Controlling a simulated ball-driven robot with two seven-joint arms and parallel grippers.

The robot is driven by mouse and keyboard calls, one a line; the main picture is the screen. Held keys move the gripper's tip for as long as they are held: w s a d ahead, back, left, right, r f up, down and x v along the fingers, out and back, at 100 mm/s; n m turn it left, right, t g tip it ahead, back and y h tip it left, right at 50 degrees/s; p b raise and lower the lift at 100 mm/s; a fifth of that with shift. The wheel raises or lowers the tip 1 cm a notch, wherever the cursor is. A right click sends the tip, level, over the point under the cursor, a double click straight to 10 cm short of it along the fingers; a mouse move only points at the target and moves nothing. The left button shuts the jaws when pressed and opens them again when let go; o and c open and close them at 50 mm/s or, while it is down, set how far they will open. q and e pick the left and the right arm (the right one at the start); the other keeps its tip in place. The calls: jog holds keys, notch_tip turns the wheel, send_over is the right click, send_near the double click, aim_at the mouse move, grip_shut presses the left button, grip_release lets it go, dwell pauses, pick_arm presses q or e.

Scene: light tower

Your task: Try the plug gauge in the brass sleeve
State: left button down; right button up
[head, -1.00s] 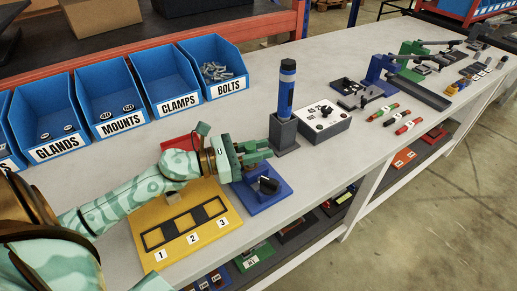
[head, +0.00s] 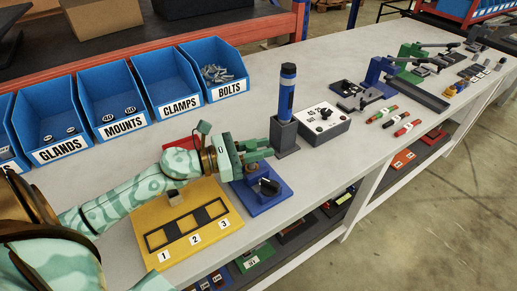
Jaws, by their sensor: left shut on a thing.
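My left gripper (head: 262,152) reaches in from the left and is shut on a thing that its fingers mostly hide. It is above the back of a blue fixture (head: 276,205) with a black knob. Several slim red-and-green rods with pale labels, which look like plug gauges (head: 405,129), lie on the bench to the right, well away from this gripper. A small brass-coloured piece (head: 452,89), possibly the brass sleeve, stands farther right; it is too small to be sure. My right gripper is not in view.
A yellow board (head: 215,236) with numbered slots lies in front of my left arm. A blue cylinder in a dark stand (head: 286,138) and a grey switch box (head: 333,132) are close to the right. Blue bins (head: 167,88) line the back. The bench front is clear right of the fixture.

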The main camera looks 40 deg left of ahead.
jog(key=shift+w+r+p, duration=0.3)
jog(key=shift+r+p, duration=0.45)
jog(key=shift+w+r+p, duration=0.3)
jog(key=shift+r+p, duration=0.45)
